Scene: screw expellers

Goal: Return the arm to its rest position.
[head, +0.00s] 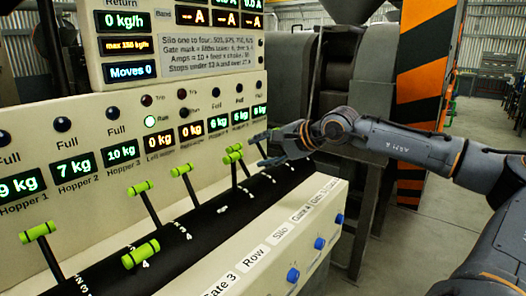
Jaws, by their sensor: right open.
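My right arm comes in from the right edge. My right gripper (262,149) is open and empty, with its fingers pointing left in front of the lower panel's readouts. It is close above the far levers. The nearest green lever handle (233,157) is just left of the fingers; I cannot tell whether they touch it. My left gripper is not in view.
A cream control panel (200,185) carries several levers with green handles along a black slotted strip (190,232). Blue knobs (293,275) line the front ledge. An orange-and-black striped post (425,85) stands behind my arm. Grey floor (400,240) is open at right.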

